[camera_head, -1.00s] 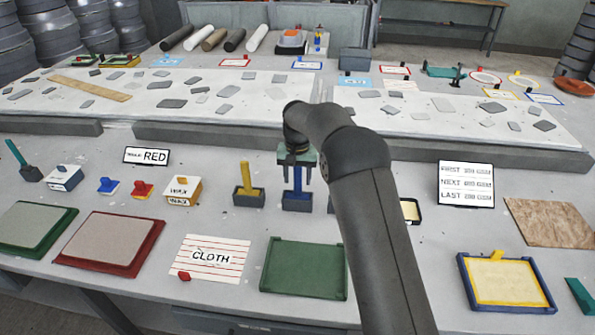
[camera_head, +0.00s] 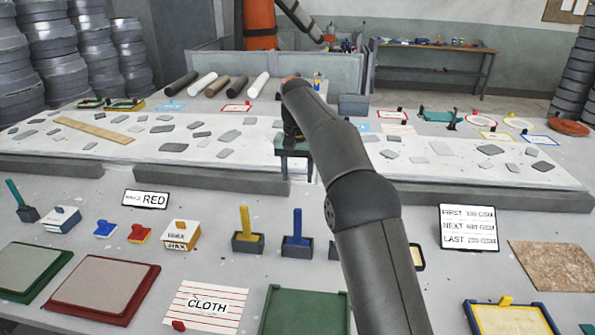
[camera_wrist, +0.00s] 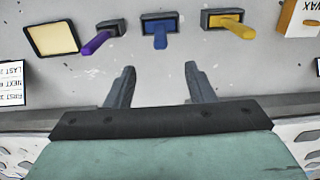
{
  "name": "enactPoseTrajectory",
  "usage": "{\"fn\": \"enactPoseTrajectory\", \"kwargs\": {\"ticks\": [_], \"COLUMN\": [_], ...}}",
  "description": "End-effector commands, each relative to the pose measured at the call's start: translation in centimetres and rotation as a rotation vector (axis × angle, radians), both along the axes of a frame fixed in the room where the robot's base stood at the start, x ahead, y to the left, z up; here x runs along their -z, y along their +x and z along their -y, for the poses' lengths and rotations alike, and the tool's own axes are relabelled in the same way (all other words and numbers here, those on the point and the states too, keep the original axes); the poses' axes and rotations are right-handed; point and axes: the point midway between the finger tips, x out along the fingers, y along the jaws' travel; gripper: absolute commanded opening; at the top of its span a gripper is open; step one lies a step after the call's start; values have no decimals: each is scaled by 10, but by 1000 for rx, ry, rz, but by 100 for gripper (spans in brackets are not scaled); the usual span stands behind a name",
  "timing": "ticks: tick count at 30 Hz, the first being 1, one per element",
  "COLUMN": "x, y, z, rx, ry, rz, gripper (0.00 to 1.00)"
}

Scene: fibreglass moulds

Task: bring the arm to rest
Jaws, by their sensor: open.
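My gripper (camera_head: 296,176) hangs from the bent arm with its fingers pointing down. It is above and behind the row of tool holders. In the wrist view the two fingers (camera_wrist: 159,74) stand wide apart with nothing between them. The blue-handled tool (camera_head: 297,224) stands upright in its dark holder on the near table, clear of the fingers. It also shows in the wrist view (camera_wrist: 159,30), beyond the fingertips.
A yellow-handled tool (camera_head: 245,221) stands left of the blue one; a purple-handled tool (camera_wrist: 95,43) shows on its other side. The sign "RED" (camera_head: 146,199) and a gsm list board (camera_head: 468,228) stand on the near table. A dark raised ledge (camera_head: 230,181) runs behind.

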Motion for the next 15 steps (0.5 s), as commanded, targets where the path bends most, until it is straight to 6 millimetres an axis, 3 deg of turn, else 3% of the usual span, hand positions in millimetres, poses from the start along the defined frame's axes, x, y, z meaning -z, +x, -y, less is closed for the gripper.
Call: {"fn": "enactPoseTrajectory", "kwargs": {"ticks": [10, 15], "x": [-5, -23], "y": [-3, -32], "z": [4, 37], "rx": [0, -3], "ry": [0, 2], "rz": [0, 8], "gripper": [49, 49]}}
